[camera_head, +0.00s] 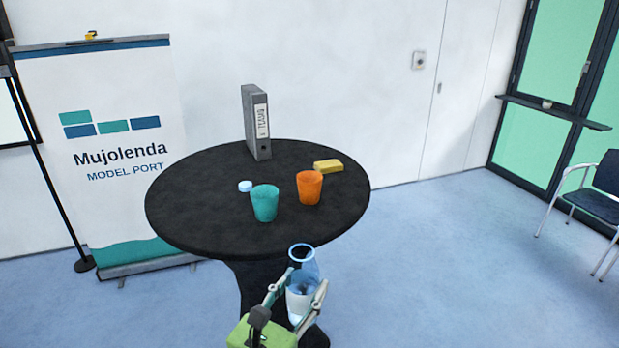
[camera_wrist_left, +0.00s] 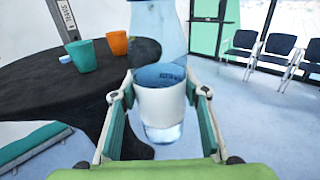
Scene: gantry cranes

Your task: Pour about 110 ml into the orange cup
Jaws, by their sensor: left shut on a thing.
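The orange cup (camera_head: 309,187) stands upright on the round black table (camera_head: 190,222), right of a teal cup (camera_head: 264,203). Both cups also show at the left of the left wrist view, the orange one (camera_wrist_left: 117,42) and the teal one (camera_wrist_left: 81,56). My left gripper (camera_head: 303,291) is shut on a clear bluish bottle or carafe (camera_head: 302,258) with a white band (camera_wrist_left: 163,107). It holds the vessel about upright, in front of the table's near edge and apart from both cups. Some liquid seems to be inside; its level is unclear. My right gripper is not in view.
A grey binder (camera_head: 254,122) stands at the back of the table. A yellow block (camera_head: 328,166) lies behind the orange cup, and a small white-blue cap (camera_head: 245,186) lies behind the teal cup. A banner (camera_head: 110,150) stands left, chairs (camera_head: 603,190) right.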

